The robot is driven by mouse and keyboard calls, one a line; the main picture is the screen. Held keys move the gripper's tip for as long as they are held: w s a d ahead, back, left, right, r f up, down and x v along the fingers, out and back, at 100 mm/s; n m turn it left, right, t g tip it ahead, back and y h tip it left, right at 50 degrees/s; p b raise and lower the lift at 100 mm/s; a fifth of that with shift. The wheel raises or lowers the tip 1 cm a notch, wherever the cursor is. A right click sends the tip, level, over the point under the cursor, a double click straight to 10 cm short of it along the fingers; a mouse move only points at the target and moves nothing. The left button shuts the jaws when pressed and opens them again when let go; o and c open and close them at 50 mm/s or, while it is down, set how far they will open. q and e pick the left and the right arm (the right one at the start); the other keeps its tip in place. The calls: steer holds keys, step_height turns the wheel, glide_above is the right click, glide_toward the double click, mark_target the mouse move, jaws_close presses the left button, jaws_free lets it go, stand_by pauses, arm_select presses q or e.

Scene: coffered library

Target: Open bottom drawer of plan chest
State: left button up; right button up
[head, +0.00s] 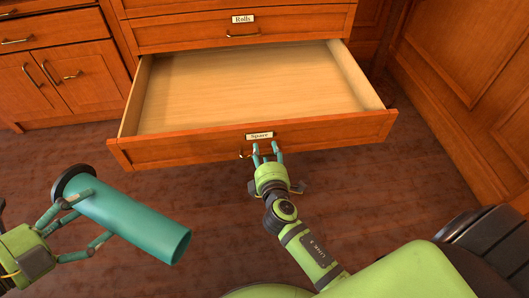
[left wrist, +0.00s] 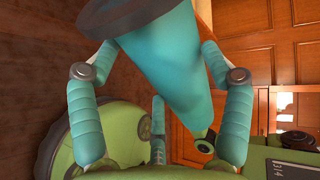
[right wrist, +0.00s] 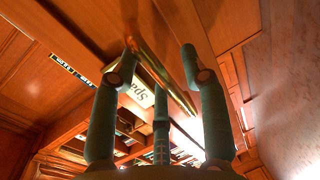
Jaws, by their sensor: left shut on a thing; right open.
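The bottom drawer (head: 190,149) of the plan chest, labelled "Spare" (head: 260,136), is pulled well out. Its pale wooden inside looks empty. My right gripper (head: 268,152) is open at the drawer's brass handle (head: 245,154). In the right wrist view the handle (right wrist: 165,80) runs between the spread fingers; I cannot tell whether they touch it. My left gripper (head: 90,216) is shut on a teal tube (head: 135,222) with a dark round end, held clear of the drawer at the lower left. The tube (left wrist: 170,65) also fills the middle of the left wrist view.
The drawer labelled "Rolls" (head: 240,38) above is shut. A wooden cabinet (head: 65,75) with shut doors stands at the left. A panelled wall (head: 470,70) stands at the right. The dark floor (head: 190,185) in front of the drawer is bare.

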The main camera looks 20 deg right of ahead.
steer(key=v, duration=1.2)
stand_by(0.3)
